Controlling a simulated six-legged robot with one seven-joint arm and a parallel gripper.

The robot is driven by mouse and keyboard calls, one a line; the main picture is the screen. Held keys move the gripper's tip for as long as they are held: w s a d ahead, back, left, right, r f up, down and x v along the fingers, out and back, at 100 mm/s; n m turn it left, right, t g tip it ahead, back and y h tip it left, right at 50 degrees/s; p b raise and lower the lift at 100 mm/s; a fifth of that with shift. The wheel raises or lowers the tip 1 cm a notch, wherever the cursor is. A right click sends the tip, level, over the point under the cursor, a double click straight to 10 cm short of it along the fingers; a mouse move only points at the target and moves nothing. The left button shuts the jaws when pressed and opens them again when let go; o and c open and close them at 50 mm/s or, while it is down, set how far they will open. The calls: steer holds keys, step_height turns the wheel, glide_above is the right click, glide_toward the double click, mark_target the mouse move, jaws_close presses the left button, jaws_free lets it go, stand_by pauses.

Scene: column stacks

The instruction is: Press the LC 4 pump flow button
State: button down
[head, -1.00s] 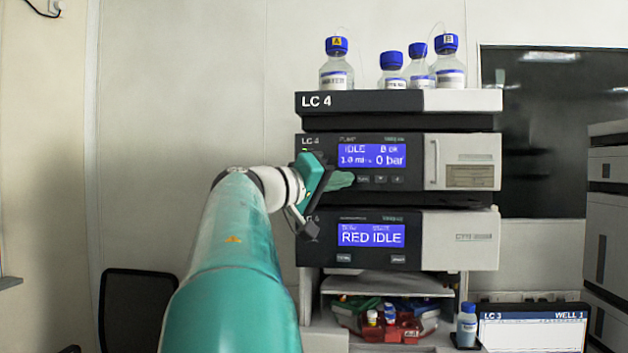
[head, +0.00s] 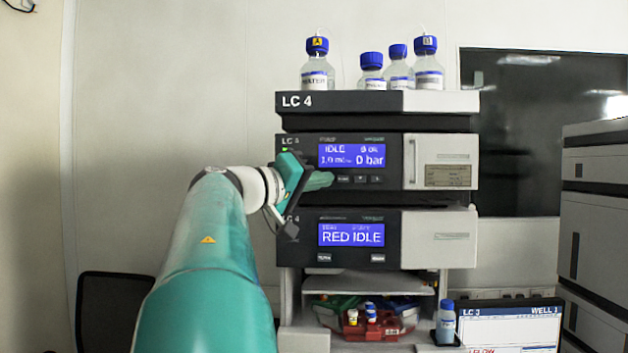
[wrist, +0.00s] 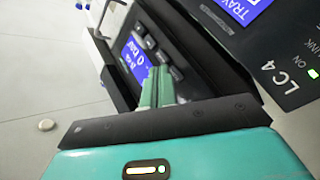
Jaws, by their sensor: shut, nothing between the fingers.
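The LC 4 pump (head: 440,150) is the upper module of the stack, with a blue screen (head: 351,155) reading IDLE and 0 bar. A row of small dark buttons (head: 360,179) runs under the screen. The row also shows in the wrist view (wrist: 163,56); its labels are too small to read there. My gripper (head: 330,180) is shut and empty, its green fingers pointing at the left end of this row. In the wrist view its fingers (wrist: 155,86) are beside the nearest button (wrist: 177,73). I cannot tell whether they touch the panel.
Below is a tray module (head: 438,240) whose screen reads RED IDLE. Blue-capped bottles (head: 317,72) stand on top of the stack. A shelf below holds a red tray (head: 352,328). An LC 3 monitor (head: 510,325) is at lower right, a dark chair (head: 115,310) at lower left.

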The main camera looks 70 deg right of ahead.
stand_by(0.8)
steer(key=shift+w+d, duration=0.1)
steer(key=shift+d, duration=0.3)
steer(key=shift+d, duration=0.4)
stand_by(0.6)
steer(key=shift+a, duration=0.75)
steer(key=a, duration=0.2)
steer(key=s+a, duration=0.1)
steer(key=a, duration=0.2)
steer(key=shift+s, duration=0.15)
stand_by(1.0)
